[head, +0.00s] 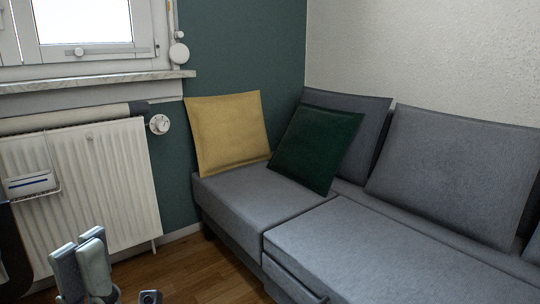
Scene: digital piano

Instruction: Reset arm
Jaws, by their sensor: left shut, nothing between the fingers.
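My left gripper (80,249) is at the lower left of the head view, with its grey fingers pointing up. It is shut and holds nothing. It appears in front of the radiator and the wooden floor, and looks clear of the sofa (230,196). The lower part of this arm is cut off by the bottom edge. My right gripper is not in the picture. No piano shows in this view.
The grey sofa, with a yellow cushion (228,133) and a dark green cushion (316,148), fills the right side. A white radiator (110,180) stands under the window (85,20) at left. Bare wooden floor (195,268) lies between radiator and sofa.

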